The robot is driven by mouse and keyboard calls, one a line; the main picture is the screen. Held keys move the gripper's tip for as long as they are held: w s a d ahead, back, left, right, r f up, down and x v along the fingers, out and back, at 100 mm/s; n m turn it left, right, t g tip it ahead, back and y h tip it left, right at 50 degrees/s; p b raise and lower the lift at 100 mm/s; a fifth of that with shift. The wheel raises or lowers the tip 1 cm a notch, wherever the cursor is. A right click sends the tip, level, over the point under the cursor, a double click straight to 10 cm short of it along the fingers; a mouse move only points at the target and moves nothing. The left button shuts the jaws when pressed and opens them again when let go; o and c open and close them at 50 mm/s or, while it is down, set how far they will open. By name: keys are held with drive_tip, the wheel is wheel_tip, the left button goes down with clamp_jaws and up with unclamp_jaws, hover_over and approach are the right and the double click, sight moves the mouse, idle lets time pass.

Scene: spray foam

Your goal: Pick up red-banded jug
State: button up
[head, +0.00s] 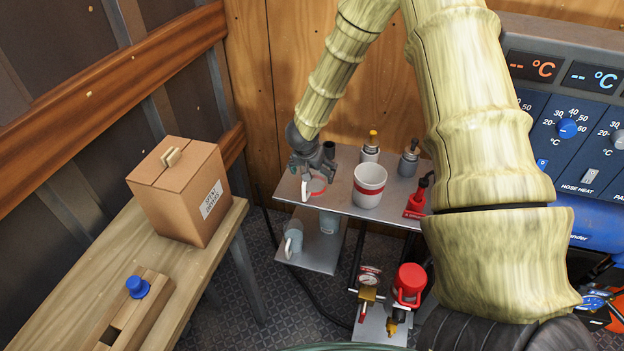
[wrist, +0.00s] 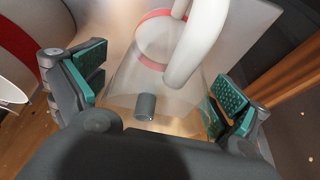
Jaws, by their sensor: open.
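The red-banded jug (head: 318,186) is clear, with a red band and a white handle. It stands at the left end of the grey upper shelf, partly hidden by my gripper (head: 313,170) in the head view. In the wrist view the jug (wrist: 130,80) lies between the two green-padded fingers of my gripper (wrist: 160,92), its white handle pointing up the picture. The fingers are spread, one on each side of the jug, with a visible gap on the right. Whether the left finger touches it I cannot tell.
A white red-banded pot (head: 369,190) stands close to the right on the grey shelf (head: 340,207). Bottles (head: 370,150) stand behind it, a red item (head: 416,203) farther right. Bluish jugs (head: 294,238) sit on the lower shelf. A cardboard box (head: 185,195) is on the left bench.

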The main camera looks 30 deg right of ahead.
drive_tip(key=c, duration=1.1)
drive_tip(key=shift+r, duration=0.15)
